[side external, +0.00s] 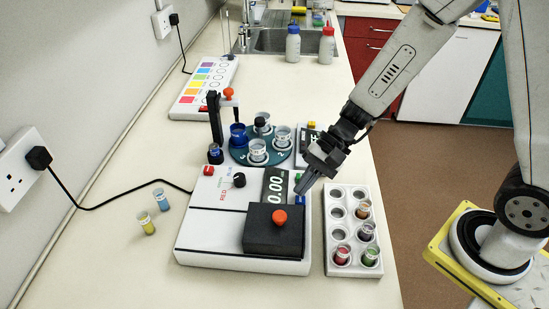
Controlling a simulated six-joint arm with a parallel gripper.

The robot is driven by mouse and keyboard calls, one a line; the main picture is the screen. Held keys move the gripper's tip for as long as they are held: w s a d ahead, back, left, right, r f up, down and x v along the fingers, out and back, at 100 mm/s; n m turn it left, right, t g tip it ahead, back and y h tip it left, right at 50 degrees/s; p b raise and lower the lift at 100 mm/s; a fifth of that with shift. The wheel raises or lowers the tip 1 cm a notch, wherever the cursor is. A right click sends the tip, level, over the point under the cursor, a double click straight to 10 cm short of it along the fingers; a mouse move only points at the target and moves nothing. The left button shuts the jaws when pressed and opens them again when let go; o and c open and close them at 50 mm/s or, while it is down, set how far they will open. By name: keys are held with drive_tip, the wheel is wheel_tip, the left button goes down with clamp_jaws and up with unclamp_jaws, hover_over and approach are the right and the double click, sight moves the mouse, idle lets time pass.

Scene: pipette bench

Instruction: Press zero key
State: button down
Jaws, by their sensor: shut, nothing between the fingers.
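The white instrument (215,235) stands on the bench. Its dark display (275,188) reads 0.00, turned sideways to this view. A blue key (300,201) sits at the right edge beside the display, and a small green key (298,177) shows farther back. I cannot read a zero label on either key.
A black lid with an orange knob (280,217) covers the instrument's front right. A white rack (350,266) with several vials stands close on the right. A teal carousel (240,155) with cups stands behind. Two loose vials (147,223) (161,199) stand left, near a black cable.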

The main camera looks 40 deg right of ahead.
drive_tip(key=shift+r, duration=0.15)
drive_tip(key=shift+r, duration=2.35)
drive_tip(key=shift+s+d+f+h, duration=0.3)
drive_tip(key=shift+s+d+h, duration=0.1)
drive_tip(key=s+d+f+n+t+h, duration=0.2)
drive_tip(key=d+n+h, duration=0.6)
drive_tip(key=d, duration=0.4)
drive_tip(key=shift+s+d+n, duration=0.25)
drive_tip(key=shift+s+n, duration=0.2)
drive_tip(key=shift+n, duration=0.35)
drive_tip(key=shift+f, duration=0.1)
